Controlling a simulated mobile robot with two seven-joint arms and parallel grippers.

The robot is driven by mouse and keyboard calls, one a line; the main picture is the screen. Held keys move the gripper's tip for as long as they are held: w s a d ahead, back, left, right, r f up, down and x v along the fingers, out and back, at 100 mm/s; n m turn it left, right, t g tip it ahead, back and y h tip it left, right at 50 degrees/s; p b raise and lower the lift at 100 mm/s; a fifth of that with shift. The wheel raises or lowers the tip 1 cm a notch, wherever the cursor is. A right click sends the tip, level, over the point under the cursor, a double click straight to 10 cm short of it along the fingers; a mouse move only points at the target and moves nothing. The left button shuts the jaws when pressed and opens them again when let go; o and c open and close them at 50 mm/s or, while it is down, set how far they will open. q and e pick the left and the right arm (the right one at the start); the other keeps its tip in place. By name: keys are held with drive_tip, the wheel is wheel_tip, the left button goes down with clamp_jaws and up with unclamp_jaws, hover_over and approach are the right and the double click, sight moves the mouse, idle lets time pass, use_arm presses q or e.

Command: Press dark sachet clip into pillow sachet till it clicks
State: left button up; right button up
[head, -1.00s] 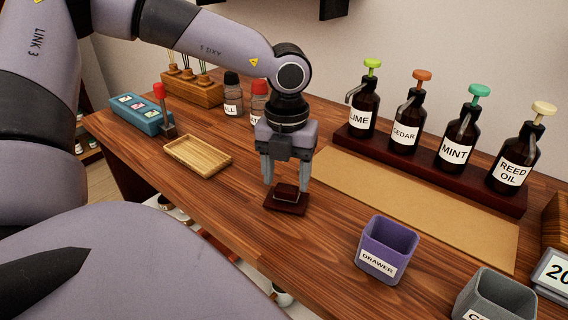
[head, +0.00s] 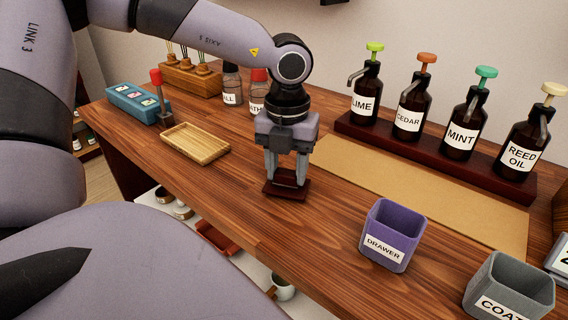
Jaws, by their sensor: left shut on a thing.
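My left gripper (head: 286,179) points straight down and is shut on a small dark reddish-brown block (head: 286,177). The block sits on or in a flat dark red square base (head: 287,192) on the wooden table. The fingertips come down close to the base. The fingers hide part of the block, and I cannot tell which of these dark pieces is the sachet clip or the pillow sachet. My right gripper is not in view.
A wooden tray (head: 196,144) lies to the left, near a blue box (head: 139,104). A purple bin (head: 391,236) and a grey bin (head: 510,288) stand to the right. Pump bottles stand on a dark rack (head: 428,160) behind a tan mat (head: 420,190).

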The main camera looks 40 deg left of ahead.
sight(287, 172)
use_arm(q)
drive_tip(key=shift+r+p, duration=1.05)
drive_tip(key=shift+r, duration=1.45)
drive_tip(key=shift+f, duration=0.15)
wheel_tip(287, 172, down, 5)
drive_tip(key=shift+r+b, duration=0.1)
drive_tip(key=shift+b, duration=1.15)
drive_tip(key=shift+r+p, duration=0.75)
drive_tip(key=shift+p, duration=0.4)
drive_tip(key=shift+c, duration=0.4)
drive_tip(key=shift+r+p, duration=0.25)
drive_tip(key=shift+p, duration=0.1)
drive_tip(key=shift+r+p, duration=0.4)
drive_tip(key=shift+p, duration=0.25)
drive_tip(key=shift+r+p, duration=0.35)
drive_tip(key=shift+r, duration=0.05)
drive_tip(key=shift+f, duration=0.1)
